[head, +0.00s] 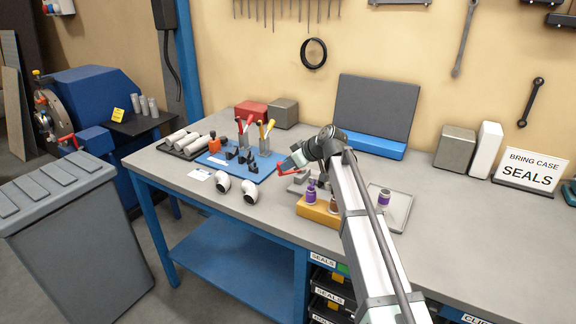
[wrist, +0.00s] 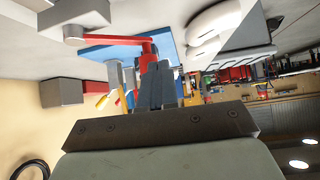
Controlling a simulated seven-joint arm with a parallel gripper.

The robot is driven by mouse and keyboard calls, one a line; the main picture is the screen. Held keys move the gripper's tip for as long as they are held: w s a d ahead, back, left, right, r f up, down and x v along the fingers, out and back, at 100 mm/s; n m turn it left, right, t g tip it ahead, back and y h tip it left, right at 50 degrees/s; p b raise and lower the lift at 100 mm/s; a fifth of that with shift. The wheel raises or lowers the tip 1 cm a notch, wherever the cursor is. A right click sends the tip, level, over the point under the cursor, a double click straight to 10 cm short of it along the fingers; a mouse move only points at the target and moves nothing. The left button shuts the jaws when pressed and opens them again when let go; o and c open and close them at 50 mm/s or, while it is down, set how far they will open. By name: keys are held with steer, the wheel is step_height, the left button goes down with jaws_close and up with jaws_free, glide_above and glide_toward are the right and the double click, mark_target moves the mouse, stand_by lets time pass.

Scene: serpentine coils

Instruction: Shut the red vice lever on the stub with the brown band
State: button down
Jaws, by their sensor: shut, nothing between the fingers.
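My gripper (head: 287,167) is over the right edge of the blue mat (head: 207,160), fingers shut and empty. In the wrist view the shut fingertips (wrist: 158,82) point at the red lever (wrist: 112,40). The lever also shows beside the gripper in the head view (head: 284,172). It runs out from a grey vice block (wrist: 75,18); whether the fingers touch it I cannot tell. My arm partly hides the grey vice parts (head: 300,186). I cannot make out the stub or a brown band in the vice.
A yellow block (head: 316,212) holds a purple-banded piece (head: 310,195) and a dark brownish one (head: 334,206). Another purple-banded piece (head: 384,197) stands on a grey tray (head: 400,213). White elbows (head: 250,191) lie front left. Tool holders (head: 264,143) and black clips (head: 240,157) stand on the mat.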

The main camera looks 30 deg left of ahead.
steer(key=w+v, duration=0.1)
steer(key=v, duration=1.2)
steer(key=w+a+n, duration=0.1)
steer(key=w+a, duration=0.1)
steer(key=w, duration=0.2)
steer(key=s+a+f+n+g+h, duration=0.1)
steer(key=a+f+n, duration=0.1)
steer(key=f+n, duration=0.1)
steer(key=s+a+f+n+g, duration=0.1)
steer(key=a+f+n, duration=0.1)
steer(key=n, duration=0.3)
steer(key=s+a+f+n+g+h, duration=0.1)
steer(key=a+f+n, duration=0.1)
steer(key=f+n, duration=0.2)
steer(key=shift+a+f+n+h, duration=0.2)
steer(key=shift+a+n+h, duration=0.1)
steer(key=shift+n, duration=0.1)
steer(key=shift+w+a, duration=0.2)
steer(key=shift+a, duration=0.5)
